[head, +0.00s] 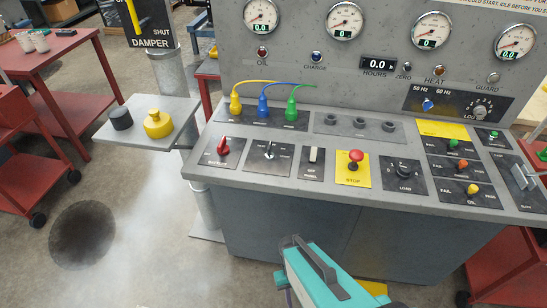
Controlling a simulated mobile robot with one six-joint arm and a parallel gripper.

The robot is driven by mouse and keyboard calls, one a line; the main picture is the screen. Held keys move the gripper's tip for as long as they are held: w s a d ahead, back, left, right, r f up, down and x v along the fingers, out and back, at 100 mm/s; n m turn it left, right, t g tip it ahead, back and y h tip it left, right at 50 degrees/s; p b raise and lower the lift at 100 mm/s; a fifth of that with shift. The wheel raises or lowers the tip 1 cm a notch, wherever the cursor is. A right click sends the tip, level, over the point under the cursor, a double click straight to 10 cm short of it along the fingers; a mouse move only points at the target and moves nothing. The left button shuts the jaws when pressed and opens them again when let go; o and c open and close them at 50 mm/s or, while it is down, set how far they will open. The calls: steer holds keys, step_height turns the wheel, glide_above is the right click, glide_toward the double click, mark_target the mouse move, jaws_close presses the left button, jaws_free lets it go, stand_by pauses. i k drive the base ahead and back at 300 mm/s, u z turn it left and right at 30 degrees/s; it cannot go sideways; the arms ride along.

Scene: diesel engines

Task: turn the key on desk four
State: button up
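A grey control desk (300,190) stands in the middle of the head view. A small metal key switch (270,151) sits on a dark plate with lettering, in the front row of its sloped top. It is between a red rotary handle (223,147) on the left and a white-topped rocker switch (312,160) on the right. The key's exact position is too small to tell. No desk number is readable. My gripper's fingers do not show, and nothing is touching the key.
A yellow plate with a red stop button (355,158) is right of the rocker. Yellow, blue and green plugs (263,107) with cables stand behind the key. A side shelf (145,125) juts out left. Red carts (80,80) stand at left; the floor in front is open.

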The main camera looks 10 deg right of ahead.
mark_target(269, 155)
steer(key=u, duration=5)
steer(key=i, duration=0.1)
steer(key=z, duration=3.5)
steer(key=k, duration=0.85)
steer(key=z, duration=1.1)
